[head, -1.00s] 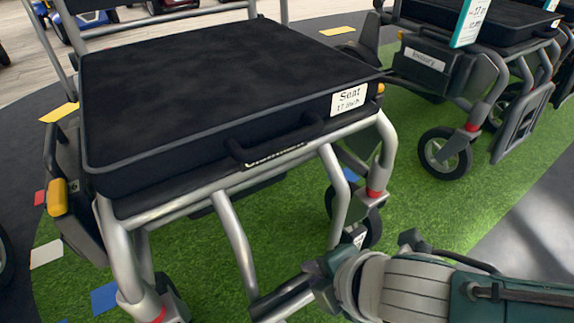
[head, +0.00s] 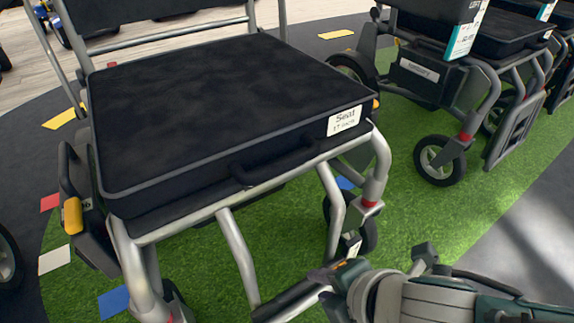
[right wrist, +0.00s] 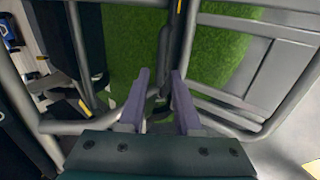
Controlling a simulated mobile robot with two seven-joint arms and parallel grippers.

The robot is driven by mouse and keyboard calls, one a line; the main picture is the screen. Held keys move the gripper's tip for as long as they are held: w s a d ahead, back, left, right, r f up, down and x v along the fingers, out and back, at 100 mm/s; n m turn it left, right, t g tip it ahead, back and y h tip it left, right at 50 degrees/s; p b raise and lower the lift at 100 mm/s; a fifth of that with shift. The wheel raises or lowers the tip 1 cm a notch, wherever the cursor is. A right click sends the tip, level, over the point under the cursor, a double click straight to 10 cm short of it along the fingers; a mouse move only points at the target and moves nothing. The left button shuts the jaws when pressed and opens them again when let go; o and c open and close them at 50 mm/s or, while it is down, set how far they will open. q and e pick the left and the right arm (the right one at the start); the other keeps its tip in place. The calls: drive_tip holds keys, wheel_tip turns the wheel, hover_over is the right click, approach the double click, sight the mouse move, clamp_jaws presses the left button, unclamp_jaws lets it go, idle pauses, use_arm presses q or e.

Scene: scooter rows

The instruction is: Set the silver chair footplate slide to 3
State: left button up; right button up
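The silver chair (head: 230,110) fills the left and middle of the head view, with a black cushion and a "Seat 17 inch" label. Two silver tubes run down from its front to a dark footplate part (head: 292,300), partly cut off by the frame and my gripper. A small white tag (head: 354,246) sits by the right tube. My right gripper (head: 328,277) is at the lower end of that tube. In the right wrist view its two purple-grey fingers (right wrist: 160,78) stand apart, with a dark bar (right wrist: 163,62) beyond and between them. No slide number is readable. My left gripper is not in view.
A second chair (head: 440,75) with a dark box stands at the right back, with more behind it. Green turf (head: 400,215) lies between the chairs, with coloured floor tiles at the left. Frame tubes (right wrist: 90,126) surround my right gripper closely.

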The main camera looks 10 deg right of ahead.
use_arm(q)
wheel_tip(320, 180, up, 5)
drive_tip(key=p, duration=0.3)
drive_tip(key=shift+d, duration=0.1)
use_arm(e)
drive_tip(key=v, duration=0.5)
drive_tip(key=shift+s+r, duration=0.15)
drive_tip(key=shift+r, duration=0.2)
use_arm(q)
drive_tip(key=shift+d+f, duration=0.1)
